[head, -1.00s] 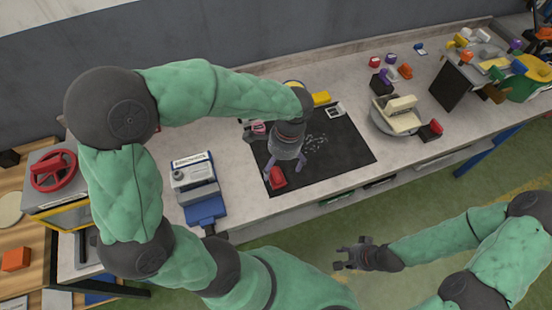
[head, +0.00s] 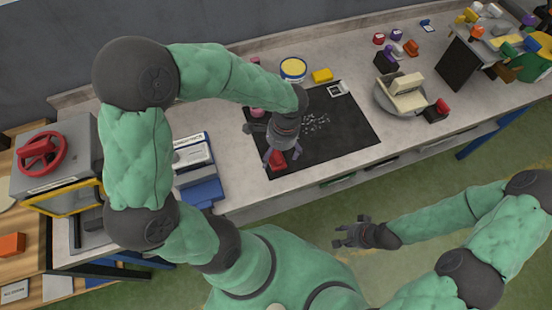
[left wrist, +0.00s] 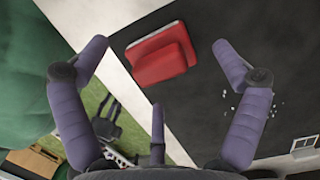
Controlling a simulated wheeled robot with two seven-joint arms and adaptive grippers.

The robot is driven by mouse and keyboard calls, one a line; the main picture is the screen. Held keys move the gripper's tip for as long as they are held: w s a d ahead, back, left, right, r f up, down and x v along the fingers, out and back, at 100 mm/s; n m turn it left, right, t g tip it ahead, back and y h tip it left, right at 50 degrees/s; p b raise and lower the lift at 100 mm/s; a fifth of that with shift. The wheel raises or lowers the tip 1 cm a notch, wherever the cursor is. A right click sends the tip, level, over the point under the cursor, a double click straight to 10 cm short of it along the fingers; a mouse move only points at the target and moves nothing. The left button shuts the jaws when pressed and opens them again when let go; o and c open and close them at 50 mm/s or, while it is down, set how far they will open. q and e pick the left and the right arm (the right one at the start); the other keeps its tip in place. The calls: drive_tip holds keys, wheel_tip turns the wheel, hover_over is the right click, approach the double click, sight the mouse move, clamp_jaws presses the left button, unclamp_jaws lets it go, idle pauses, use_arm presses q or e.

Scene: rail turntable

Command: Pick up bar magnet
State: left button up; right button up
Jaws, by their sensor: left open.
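A red block (head: 278,161), which I take to be the bar magnet, lies on the black mat (head: 345,135) near its front left edge. In the left wrist view the red block (left wrist: 160,55) shows a raised, stepped top and lies between and beyond the fingertips. My left gripper (head: 282,157) is open above the block, its purple fingers spread on either side of it. In the left wrist view my left gripper (left wrist: 158,50) holds nothing. My right gripper (head: 352,234) is open and empty, in front of the bench over the green floor.
A blue and white device (head: 195,165) stands left of the mat. A round stand with a cream block (head: 402,90) is to the right. Dark grains (head: 315,123) lie on the mat.

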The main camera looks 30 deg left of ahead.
use_arm(q)
wheel_tip(320, 180, down, 2)
drive_tip(key=shift+s+a+f, duration=0.1)
drive_tip(key=c, duration=1.6)
drive_tip(key=shift+s, duration=0.1)
drive_tip(key=shift+c, duration=0.2)
drive_tip(key=shift+r, duration=0.55)
wheel_tip(320, 180, up, 2)
drive_tip(key=shift+r+p, duration=0.1)
drive_tip(key=shift+p, duration=0.3)
drive_tip(key=s+d+r+p, duration=0.3)
drive_tip(key=s+d+r, duration=0.1)
drive_tip(key=d+r, duration=0.6)
drive_tip(key=d, duration=0.3)
drive_tip(key=shift+d+p, duration=0.15)
drive_tip(key=shift+p, duration=0.2)
drive_tip(key=shift+s+f, duration=0.1)
